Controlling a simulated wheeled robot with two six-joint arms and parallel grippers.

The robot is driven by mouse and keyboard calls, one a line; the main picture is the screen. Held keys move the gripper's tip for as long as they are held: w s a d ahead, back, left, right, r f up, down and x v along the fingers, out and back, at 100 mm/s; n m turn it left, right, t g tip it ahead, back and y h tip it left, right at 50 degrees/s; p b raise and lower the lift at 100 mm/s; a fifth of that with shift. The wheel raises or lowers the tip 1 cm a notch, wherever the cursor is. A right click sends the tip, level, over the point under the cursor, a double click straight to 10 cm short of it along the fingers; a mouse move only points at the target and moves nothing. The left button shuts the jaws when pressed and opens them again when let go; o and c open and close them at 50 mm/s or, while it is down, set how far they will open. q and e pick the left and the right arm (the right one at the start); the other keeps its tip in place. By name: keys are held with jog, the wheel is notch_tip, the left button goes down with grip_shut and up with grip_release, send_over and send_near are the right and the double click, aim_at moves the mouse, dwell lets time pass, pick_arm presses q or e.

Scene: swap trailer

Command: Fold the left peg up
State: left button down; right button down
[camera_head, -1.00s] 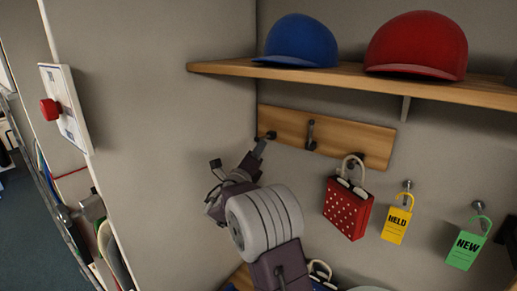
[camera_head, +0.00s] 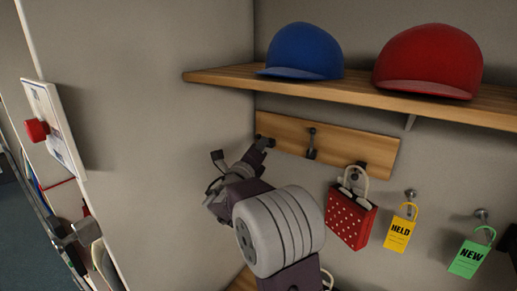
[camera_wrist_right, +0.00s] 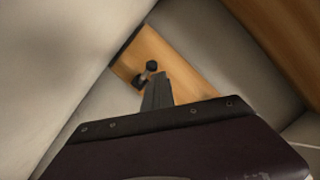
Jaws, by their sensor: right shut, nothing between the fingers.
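A wooden peg board (camera_head: 345,145) is fixed to the wall under the shelf. Its left peg (camera_head: 259,138) is dark and partly hidden by my right gripper (camera_head: 267,143), whose tips are at it. In the right wrist view, the left peg (camera_wrist_right: 149,69) shows a dark round end just beyond the shut, empty right fingers (camera_wrist_right: 157,78). I cannot tell whether they touch, nor clearly how far the peg is folded. The middle peg (camera_head: 311,142) is bare and stands upright along the board. My left gripper is out of view.
A red dotted bag (camera_head: 348,222) hangs from the right peg (camera_head: 360,168). A HELD tag (camera_head: 400,234) and a NEW tag (camera_head: 468,258) hang further right. The shelf (camera_head: 220,77) above carries a blue cap (camera_head: 301,52) and a red cap (camera_head: 428,62). A side wall is close on the left.

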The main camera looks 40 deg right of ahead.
jog(key=w+d+r, duration=0.1)
jog(key=d+r, duration=0.3)
jog(key=r, duration=0.1)
jog(key=shift+w+d+p, duration=0.2)
jog(key=shift+w+p, duration=0.05)
jog(key=shift+p, duration=0.15)
jog(key=shift+a+r, duration=0.15)
dwell(0.4)
dwell(0.4)
